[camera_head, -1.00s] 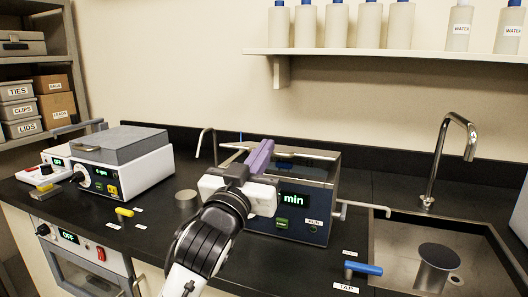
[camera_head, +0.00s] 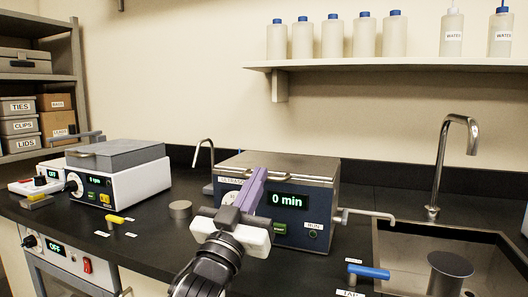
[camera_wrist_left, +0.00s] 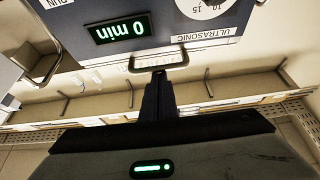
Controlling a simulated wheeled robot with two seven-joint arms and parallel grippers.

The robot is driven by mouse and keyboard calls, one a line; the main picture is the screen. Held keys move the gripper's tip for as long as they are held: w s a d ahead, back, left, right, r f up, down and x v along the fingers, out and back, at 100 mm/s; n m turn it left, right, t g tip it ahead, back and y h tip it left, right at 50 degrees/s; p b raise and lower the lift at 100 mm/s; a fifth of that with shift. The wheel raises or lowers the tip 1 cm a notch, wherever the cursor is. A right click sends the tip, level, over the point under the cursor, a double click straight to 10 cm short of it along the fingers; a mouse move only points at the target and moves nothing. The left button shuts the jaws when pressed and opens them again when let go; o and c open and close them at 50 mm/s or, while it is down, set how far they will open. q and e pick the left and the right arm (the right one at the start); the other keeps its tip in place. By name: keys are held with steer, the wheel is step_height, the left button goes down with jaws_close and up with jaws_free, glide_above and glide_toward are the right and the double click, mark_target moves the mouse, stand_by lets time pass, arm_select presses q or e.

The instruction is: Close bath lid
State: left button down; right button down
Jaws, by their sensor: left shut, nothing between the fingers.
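The ultrasonic bath (camera_head: 309,225) is a dark blue box on the counter, its display reading 0 min. Its grey metal lid (camera_head: 290,166) lies flat across the top and looks closed. In the left wrist view, a metal loop handle (camera_wrist_left: 172,60) shows by the ULTRASONIC label at the front's upper edge. My left gripper (camera_head: 257,178), with purple fingers, is at the bath's front upper edge and hides part of the front. In the left wrist view its shut fingers (camera_wrist_left: 158,82) end at the handle; I cannot tell whether they touch it. My right gripper is out of view.
A white spin unit (camera_head: 130,180) stands at the left. A bent metal pipe (camera_head: 370,214) sticks out at the bath's right. A sink (camera_head: 400,245) with a tall faucet (camera_head: 440,165) and a blue tap handle (camera_head: 369,271) lies further right. A bottle shelf (camera_head: 380,64) hangs above.

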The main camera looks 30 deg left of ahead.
arm_select(q)
steer(key=shift+w+f, duration=0.15)
steer(key=shift+f, duration=0.15)
step_height(320, 180, up, 6)
steer(key=f+p, duration=0.1)
steer(key=p, duration=0.4)
steer(key=b+v, duration=0.2)
steer(key=v, duration=0.9)
steer(key=shift+f+b, duration=0.25)
steer(key=shift+b, duration=0.05)
